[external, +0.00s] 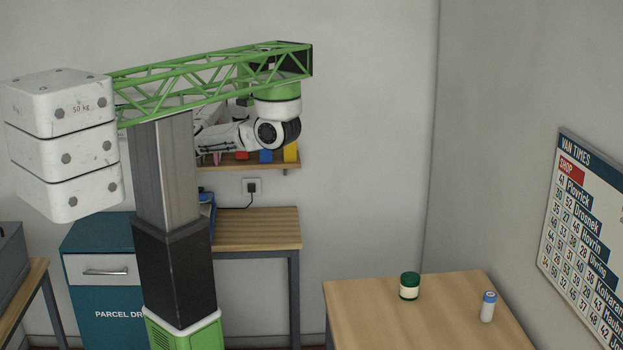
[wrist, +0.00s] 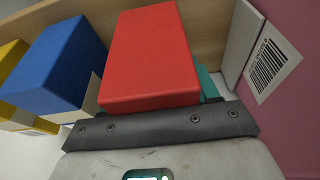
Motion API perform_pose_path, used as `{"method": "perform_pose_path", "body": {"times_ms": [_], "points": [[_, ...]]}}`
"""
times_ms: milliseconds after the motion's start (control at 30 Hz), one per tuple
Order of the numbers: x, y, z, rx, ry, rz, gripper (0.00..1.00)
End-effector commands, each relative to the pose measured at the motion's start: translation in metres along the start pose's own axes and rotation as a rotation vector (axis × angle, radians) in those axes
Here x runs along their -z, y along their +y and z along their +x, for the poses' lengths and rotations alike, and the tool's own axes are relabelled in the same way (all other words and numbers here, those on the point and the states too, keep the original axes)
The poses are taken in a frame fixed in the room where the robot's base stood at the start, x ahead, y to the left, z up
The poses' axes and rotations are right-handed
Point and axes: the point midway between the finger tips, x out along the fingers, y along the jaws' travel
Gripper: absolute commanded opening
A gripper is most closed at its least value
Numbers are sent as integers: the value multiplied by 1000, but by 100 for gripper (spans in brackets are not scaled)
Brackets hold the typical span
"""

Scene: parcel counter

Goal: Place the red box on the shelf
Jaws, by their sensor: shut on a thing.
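The red box (wrist: 150,58) fills the middle of the wrist view, between the teal fingers of my gripper (wrist: 155,112), which is shut on it. In the external view a small part of the red box (external: 242,156) shows at the shelf (external: 262,168), left of a blue box. The wooden shelf also shows behind the boxes in the wrist view (wrist: 210,30). My gripper is hidden behind my arm in the external view. I cannot tell whether the red box touches the shelf board.
The blue box (wrist: 58,65) and yellow box (wrist: 12,62) stand on one side of the red box. A pink item with a barcode label (wrist: 272,65) is close on the other side.

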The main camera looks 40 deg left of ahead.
Motion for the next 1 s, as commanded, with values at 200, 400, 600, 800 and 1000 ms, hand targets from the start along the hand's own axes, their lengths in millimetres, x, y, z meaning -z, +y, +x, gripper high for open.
{"method": "perform_pose_path", "body": {"times_ms": [200, 400, 600, 800, 1000], "points": [[-5, -1, 15, 0, 1, -1, 20], [-5, 0, 16, 0, 1, -2, 20], [-6, 0, 18, -1, 0, -2, 65], [-6, 0, 19, 0, 0, -1, 85], [-6, 0, 19, 0, 0, -1, 85]]}}
